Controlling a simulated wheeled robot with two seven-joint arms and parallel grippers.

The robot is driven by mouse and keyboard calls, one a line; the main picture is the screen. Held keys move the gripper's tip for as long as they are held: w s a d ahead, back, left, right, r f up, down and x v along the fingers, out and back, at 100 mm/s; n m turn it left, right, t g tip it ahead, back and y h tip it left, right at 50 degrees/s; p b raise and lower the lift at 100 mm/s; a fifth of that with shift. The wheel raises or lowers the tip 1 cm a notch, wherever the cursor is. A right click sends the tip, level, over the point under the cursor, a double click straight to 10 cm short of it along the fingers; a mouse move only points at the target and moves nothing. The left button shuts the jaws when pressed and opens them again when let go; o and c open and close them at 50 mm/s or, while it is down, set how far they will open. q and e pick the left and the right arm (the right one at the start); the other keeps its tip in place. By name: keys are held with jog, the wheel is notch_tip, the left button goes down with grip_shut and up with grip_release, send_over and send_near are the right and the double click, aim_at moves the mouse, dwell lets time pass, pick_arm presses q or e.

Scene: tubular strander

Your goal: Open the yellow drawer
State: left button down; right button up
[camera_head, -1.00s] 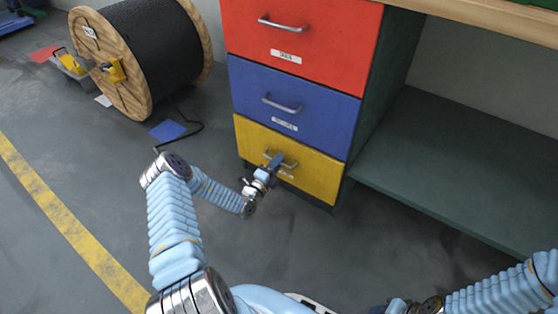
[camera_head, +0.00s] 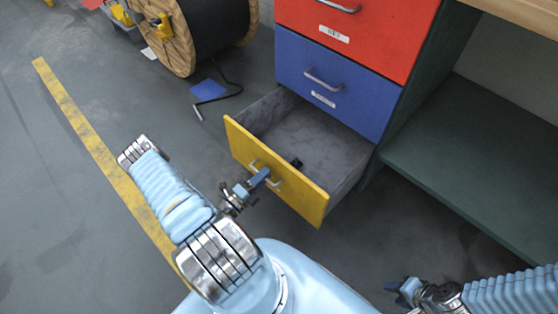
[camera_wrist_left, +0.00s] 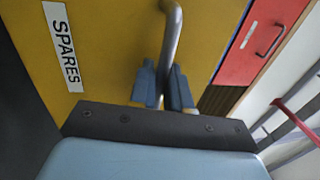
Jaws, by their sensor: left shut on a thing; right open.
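The yellow drawer (camera_head: 300,195) is the lowest of the cabinet and stands well out, with its grey inside showing in the head view. A small dark object (camera_head: 296,163) lies inside near the front panel. My left gripper (camera_head: 264,176) is at the drawer front, shut on the metal handle. In the left wrist view both blue fingers (camera_wrist_left: 162,88) sit either side of the handle bar (camera_wrist_left: 171,40). A white label reading SPARES (camera_wrist_left: 63,46) is on the yellow front. My right gripper (camera_head: 398,287) is open, at the lower right, away from the drawer.
The blue drawer (camera_head: 325,90) and red drawer (camera_head: 370,30) above are shut. A wooden cable reel (camera_head: 180,40) stands at the upper left. A blue sheet (camera_head: 208,89) and a black cable lie on the floor. An open shelf (camera_head: 470,150) is to the right.

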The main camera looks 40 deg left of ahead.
pick_arm(q)
jog(key=r+v, duration=0.1)
jog(key=v, duration=0.8)
jog(key=shift+s+r, duration=0.35)
jog(key=shift+a, duration=0.15)
jog(key=c, duration=1.3)
grip_release()
jog(key=shift+c, duration=0.2)
jog(key=d+b+v, duration=0.1)
jog(key=v, duration=1.2)
jog(key=shift+s+a+b, duration=0.35)
jog(key=shift+s+a, duration=0.05)
jog(key=shift+a, duration=0.15)
